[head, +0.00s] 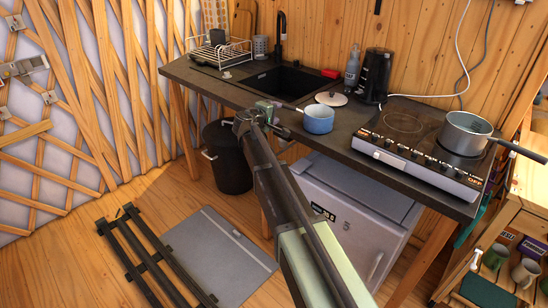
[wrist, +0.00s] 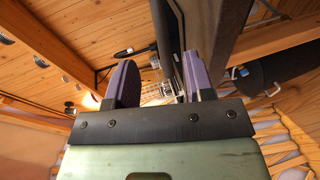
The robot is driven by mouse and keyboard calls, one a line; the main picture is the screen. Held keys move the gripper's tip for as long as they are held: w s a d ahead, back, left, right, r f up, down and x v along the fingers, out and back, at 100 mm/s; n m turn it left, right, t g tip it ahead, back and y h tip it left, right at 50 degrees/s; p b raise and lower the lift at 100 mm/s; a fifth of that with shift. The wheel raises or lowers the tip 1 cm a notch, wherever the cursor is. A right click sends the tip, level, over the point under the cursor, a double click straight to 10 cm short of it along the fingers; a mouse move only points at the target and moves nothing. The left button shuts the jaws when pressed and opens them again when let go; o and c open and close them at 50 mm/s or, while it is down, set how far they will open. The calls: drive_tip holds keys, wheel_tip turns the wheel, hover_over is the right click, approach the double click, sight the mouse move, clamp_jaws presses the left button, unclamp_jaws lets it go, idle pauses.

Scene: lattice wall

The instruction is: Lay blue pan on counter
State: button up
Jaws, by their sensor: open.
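The blue pan (head: 319,120) sits upright on the dark counter (head: 345,128), near its front edge and right of the sink. My gripper (head: 276,108) is just left of the pan at the counter's front edge. A thin purple-grey piece shows between them; I cannot tell whether it is a finger or the pan's handle. In the wrist view my gripper (wrist: 157,72) has its two purple fingers apart, with no pan visible between them. My arm hides part of the counter front.
A white lid (head: 331,99) lies behind the pan. A black kettle (head: 375,76) and bottle (head: 352,70) stand at the back. A grey pot (head: 467,133) is on the hob (head: 420,150) at right. The sink (head: 283,84) and dish rack (head: 222,54) are left.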

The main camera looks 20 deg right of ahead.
drive_tip(key=s+a+f+m+g+y, duration=0.2)
drive_tip(key=s+f+g, duration=0.15)
drive_tip(key=s, duration=0.65)
drive_tip(key=s+a+f+m+g+y, duration=0.25)
drive_tip(key=s+f, duration=0.25)
drive_tip(key=s, duration=0.4)
drive_tip(key=s+a+f+m+g+y, duration=0.1)
drive_tip(key=s+a+y, duration=0.3)
drive_tip(key=s, duration=0.5)
drive_tip(key=s+a+f+m+g+y, duration=0.1)
drive_tip(key=s+a+f+g+y, duration=0.1)
drive_tip(key=s+a, duration=0.4)
drive_tip(key=s+f+y, duration=0.1)
drive_tip(key=s+f, duration=0.1)
drive_tip(key=s, duration=0.2)
drive_tip(key=shift+a+y, duration=0.15)
drive_tip(key=shift+y, duration=0.2)
